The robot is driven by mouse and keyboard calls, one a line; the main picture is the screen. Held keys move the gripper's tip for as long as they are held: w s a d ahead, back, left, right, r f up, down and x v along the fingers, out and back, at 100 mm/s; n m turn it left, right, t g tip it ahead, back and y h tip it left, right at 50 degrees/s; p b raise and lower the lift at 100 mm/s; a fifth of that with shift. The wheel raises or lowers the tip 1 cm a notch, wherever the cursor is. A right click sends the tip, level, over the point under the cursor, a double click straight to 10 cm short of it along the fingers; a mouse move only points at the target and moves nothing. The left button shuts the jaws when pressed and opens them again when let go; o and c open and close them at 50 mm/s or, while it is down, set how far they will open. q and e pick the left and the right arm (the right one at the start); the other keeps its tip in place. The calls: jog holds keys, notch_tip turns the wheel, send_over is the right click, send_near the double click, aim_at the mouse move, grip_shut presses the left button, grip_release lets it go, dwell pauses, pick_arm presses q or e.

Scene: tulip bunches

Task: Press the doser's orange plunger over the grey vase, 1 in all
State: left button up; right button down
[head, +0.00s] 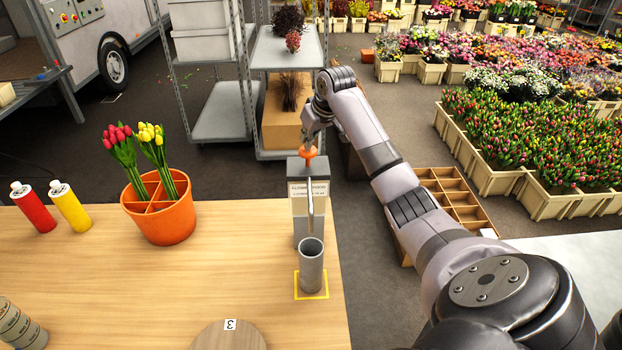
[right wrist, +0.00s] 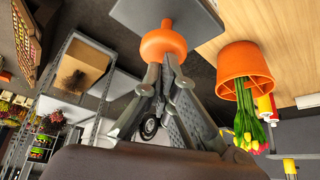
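The doser (head: 309,205) is a grey box with a pale label, near the table's far right corner. Its orange plunger (head: 308,154) is a round knob on top, and it also shows large in the right wrist view (right wrist: 163,45). A thin spout (head: 311,208) comes forward and down over the grey vase (head: 311,268). The vase stands upright inside a yellow square outline. My right gripper (head: 308,142) is right above the plunger, fingertips together (right wrist: 164,62) and at the knob; whether they touch it I cannot tell. My left gripper is not in view.
An orange pot (head: 166,222) with tulip bunches stands left of the doser. A red bottle (head: 34,208) and a yellow bottle (head: 70,207) are further left. A round wooden disc (head: 229,338) marked 3 lies at the front. A wooden compartment crate (head: 445,190) is beyond the table's right edge.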

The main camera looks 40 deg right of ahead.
jog(key=shift+s+f+b, duration=0.1)
jog(key=shift+f+b, duration=0.25)
jog(key=shift+f, duration=1.3)
notch_tip(320, 180, up, 3)
jog(key=shift+r+p, duration=0.1)
jog(key=shift+p, duration=1.15)
jog(key=shift+r+b, duration=0.25)
jog(key=shift+b, duration=0.1)
jog(key=shift+r, duration=1.65)
jog(key=shift+f, duration=0.1)
